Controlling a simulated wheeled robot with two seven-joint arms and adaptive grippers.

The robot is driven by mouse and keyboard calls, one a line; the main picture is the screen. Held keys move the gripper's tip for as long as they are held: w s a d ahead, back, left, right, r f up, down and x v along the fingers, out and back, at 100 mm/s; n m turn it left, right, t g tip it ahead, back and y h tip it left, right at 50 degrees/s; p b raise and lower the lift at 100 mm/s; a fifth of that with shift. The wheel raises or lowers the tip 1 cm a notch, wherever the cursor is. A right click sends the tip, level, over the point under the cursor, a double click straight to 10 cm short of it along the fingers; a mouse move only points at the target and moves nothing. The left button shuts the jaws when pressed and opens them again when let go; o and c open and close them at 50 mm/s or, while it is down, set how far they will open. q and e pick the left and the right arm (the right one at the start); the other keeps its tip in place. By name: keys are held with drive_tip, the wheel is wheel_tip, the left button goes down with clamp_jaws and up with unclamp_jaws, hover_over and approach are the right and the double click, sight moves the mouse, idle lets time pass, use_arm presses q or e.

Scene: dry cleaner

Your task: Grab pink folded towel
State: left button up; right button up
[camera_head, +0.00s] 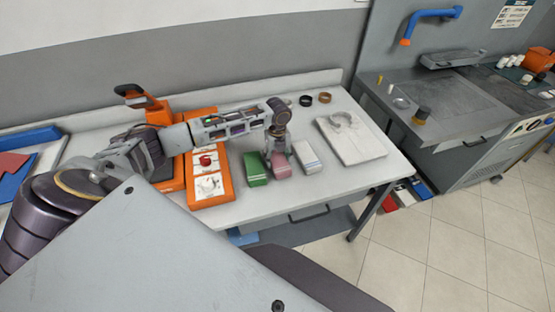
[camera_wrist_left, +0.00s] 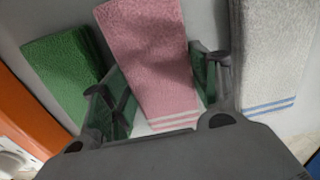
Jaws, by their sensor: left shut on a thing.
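The pink folded towel (camera_head: 281,171) lies on the white table between a green folded towel (camera_head: 255,169) on its left and a white folded towel with blue stripes (camera_head: 307,157) on its right. My left gripper (camera_head: 277,156) reaches down over the pink towel from above. In the left wrist view the pink towel (camera_wrist_left: 155,60), with white stripes near its end, sits between the two fingers of my left gripper (camera_wrist_left: 165,95), which are shut on it. The green towel (camera_wrist_left: 68,72) and the white towel (camera_wrist_left: 272,60) lie outside the fingers. My right gripper does not show.
An orange device with a red button (camera_head: 206,160) stands left of the towels on the table (camera_head: 330,182). The table's front edge is close to the towels.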

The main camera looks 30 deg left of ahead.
sight(278, 158)
use_arm(q)
drive_tip(key=shift+r, duration=0.1)
wheel_tip(278, 158, up, 10)
drive_tip(key=b, duration=0.1)
idle(0.5)
